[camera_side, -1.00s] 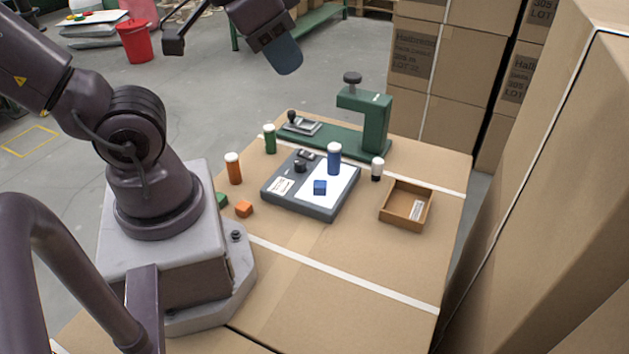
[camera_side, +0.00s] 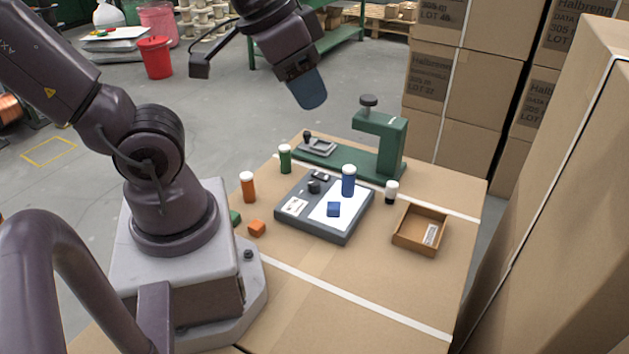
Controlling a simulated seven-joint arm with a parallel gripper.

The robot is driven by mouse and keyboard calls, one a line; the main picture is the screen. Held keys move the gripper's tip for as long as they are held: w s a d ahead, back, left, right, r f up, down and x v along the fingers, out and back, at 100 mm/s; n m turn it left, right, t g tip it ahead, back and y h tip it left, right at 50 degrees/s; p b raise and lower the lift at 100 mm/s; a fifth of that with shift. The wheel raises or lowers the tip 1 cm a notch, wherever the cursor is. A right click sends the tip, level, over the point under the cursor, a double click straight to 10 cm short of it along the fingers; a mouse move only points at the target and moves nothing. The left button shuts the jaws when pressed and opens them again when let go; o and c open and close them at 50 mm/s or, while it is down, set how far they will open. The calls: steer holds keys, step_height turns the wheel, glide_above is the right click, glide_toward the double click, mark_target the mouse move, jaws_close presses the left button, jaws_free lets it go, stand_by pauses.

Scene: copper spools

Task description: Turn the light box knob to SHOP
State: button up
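The light box (camera_side: 288,218) is a flat grey case with a bright white panel (camera_side: 325,217) on the box table. Its dark round knob (camera_side: 314,186) stands at the upper left of the case, left of the panel. A small white label (camera_side: 295,206) lies below the knob; its lettering and the knob's setting are too small to read. My gripper (camera_side: 309,92) hangs in the air, well above and behind the knob in the picture, touching nothing. I see its blue-grey end from one side, so its finger gap is hidden.
Around are orange (camera_side: 248,188), green (camera_side: 285,159) and dark (camera_side: 391,192) bottles, an orange cube (camera_side: 257,228), a green press (camera_side: 390,145) and an open tray (camera_side: 407,245). The front of the table is clear.

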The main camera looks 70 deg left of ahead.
steer(key=w+a+f+n+g, duration=0.45)
steer(key=a+f+n, duration=0.35)
steer(key=f, duration=0.2)
steer(key=n, duration=1.4)
glide_toward(314, 182)
steer(key=shift+g, duration=0.25)
steer(key=f, duration=0.9)
steer(key=shift+w+f, duration=0.25)
steer(key=shift+f, duration=0.15)
steer(key=c, duration=0.7)
